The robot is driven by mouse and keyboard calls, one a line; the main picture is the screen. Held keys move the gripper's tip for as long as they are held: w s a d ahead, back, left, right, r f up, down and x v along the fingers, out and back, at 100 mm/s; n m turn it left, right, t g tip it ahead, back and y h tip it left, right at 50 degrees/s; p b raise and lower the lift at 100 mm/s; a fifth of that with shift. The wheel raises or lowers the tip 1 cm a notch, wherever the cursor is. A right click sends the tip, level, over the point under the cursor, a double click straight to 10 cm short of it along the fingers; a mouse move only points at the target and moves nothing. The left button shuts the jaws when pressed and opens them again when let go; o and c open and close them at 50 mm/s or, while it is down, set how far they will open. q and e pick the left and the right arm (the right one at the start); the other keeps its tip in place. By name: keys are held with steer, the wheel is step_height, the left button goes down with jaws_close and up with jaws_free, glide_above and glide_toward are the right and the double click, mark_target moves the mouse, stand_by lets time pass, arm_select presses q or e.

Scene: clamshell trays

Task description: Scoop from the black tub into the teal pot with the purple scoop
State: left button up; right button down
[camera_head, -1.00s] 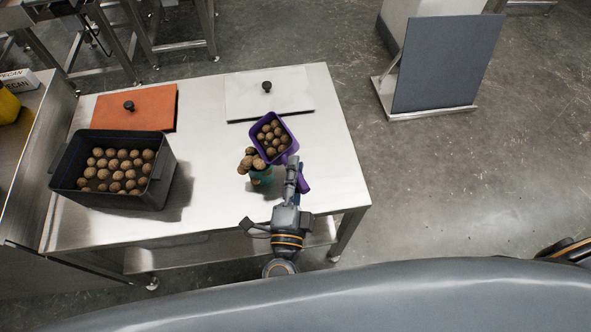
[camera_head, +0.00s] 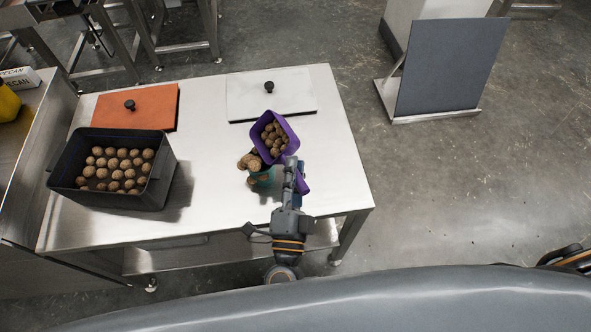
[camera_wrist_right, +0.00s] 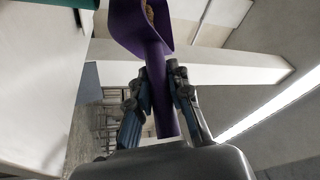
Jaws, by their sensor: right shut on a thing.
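The black tub (camera_head: 150,195) stands on the left of the steel table and holds several brown balls. The purple scoop (camera_head: 289,124) holds several brown balls and is over the teal pot (camera_head: 266,181), tilted toward it. Brown balls lie at the pot's mouth, between pot and scoop. My right gripper (camera_head: 291,172) is shut on the scoop's handle; in the right wrist view the fingers (camera_wrist_right: 161,85) close around the purple handle (camera_wrist_right: 160,75). The teal pot is partly hidden by the scoop and balls; a teal edge shows in the wrist view (camera_wrist_right: 75,3).
An orange lid (camera_head: 155,105) and a white lid (camera_head: 245,97), each with a black knob, lie along the back of the table (camera_head: 215,195). The table between tub and pot is clear. A grey panel (camera_head: 445,65) stands on the floor at the right.

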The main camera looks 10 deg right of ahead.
steer(key=shift+r+n, duration=0.1)
steer(key=shift+n, duration=0.2)
steer(key=shift+s+a+r+n+t+y, duration=0.2)
steer(key=shift+a+n+t+y, duration=0.45)
steer(key=shift+n+y, duration=1.2)
steer(key=shift+s+a+r+n+t+y, duration=0.2)
steer(key=shift+n+t+y, duration=0.8)
steer(key=shift+n, duration=1.7)
steer(key=shift+s+a+n+t+y, duration=0.15)
steer(key=shift+a+n+t+y, duration=0.5)
steer(key=shift+n+y, duration=1.2)
steer(key=shift+n, duration=1)
